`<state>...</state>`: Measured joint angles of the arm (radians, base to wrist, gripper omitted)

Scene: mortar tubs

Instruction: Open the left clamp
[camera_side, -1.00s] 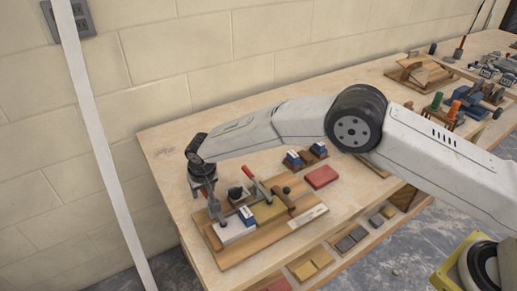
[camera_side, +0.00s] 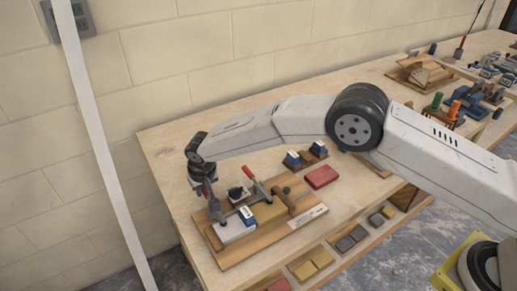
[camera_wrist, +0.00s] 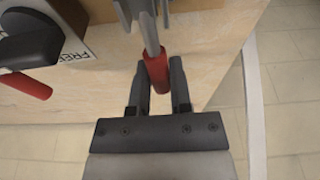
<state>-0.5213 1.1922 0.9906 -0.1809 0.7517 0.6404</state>
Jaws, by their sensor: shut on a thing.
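The left clamp (camera_side: 214,206) stands at the left end of the wooden fixture board (camera_side: 235,260). Its red handle (camera_wrist: 156,72) lies between the two fingers of my gripper (camera_wrist: 158,90) in the wrist view, with a grey metal lever running on from it. My gripper (camera_side: 207,187) is shut on this handle. In the side view the clamp's handle is mostly hidden by the fingers. The right clamp (camera_side: 262,192) stands further right on the board, its red handle raised and tilted left.
A dark knob on a pale block (camera_side: 239,192) stands between the clamps. A black part with a red grip (camera_wrist: 28,85) and a block marked "FREE" (camera_wrist: 75,45) show in the wrist view. A red block (camera_side: 321,177) lies behind right. The table (camera_side: 175,165) is bare at left.

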